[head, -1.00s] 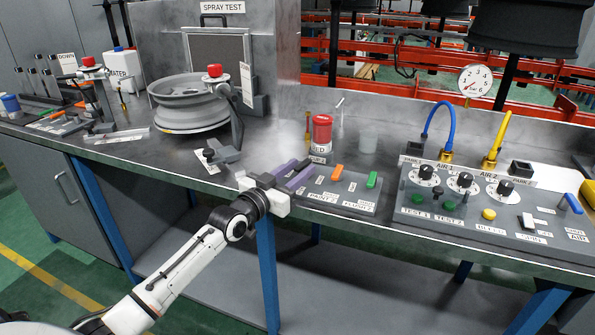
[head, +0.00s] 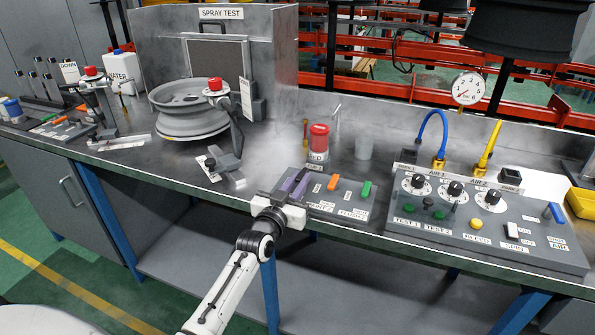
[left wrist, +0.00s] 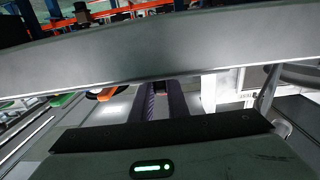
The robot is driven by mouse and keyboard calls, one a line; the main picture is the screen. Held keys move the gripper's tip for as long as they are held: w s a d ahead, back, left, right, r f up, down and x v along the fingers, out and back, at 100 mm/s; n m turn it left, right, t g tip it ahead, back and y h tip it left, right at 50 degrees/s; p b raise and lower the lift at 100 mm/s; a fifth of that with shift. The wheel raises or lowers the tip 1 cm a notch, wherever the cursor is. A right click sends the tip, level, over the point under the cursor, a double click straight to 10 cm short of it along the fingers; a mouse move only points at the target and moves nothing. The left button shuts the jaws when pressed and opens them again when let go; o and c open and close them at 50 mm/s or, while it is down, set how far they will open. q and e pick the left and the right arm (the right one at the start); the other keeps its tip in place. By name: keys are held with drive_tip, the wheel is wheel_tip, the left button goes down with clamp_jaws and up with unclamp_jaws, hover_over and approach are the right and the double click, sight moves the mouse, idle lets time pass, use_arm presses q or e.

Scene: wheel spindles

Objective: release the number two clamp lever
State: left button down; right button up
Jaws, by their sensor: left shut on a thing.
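My left gripper (head: 293,182) is at the panel's left end, beside the orange lever. Its two purple-dark fingers also show in the left wrist view (left wrist: 165,103). They are shut on a lever there, which the fingers hide; its position at the panel's left end fits the number two clamp lever, but its label is not readable. My right gripper is not in view.
A wheel (head: 190,118) stands behind, left, by a clamp arm with a red knob (head: 215,84). A grey fixture (head: 222,163) lies left of my gripper. A larger control panel (head: 470,225) is on the right.

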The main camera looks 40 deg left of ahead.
use_arm(q)
drive_tip(key=shift+r+n+y, duration=0.2)
drive_tip(key=shift+n+y, duration=0.1)
drive_tip(key=shift+y, duration=0.1)
drive_tip(key=c, duration=1.8)
unclamp_jaws()
drive_tip(key=shift+o, duration=0.4)
drive_tip(key=shift+f, duration=0.1)
drive_tip(key=shift+s+d, duration=0.1)
drive_tip(key=v, duration=1)
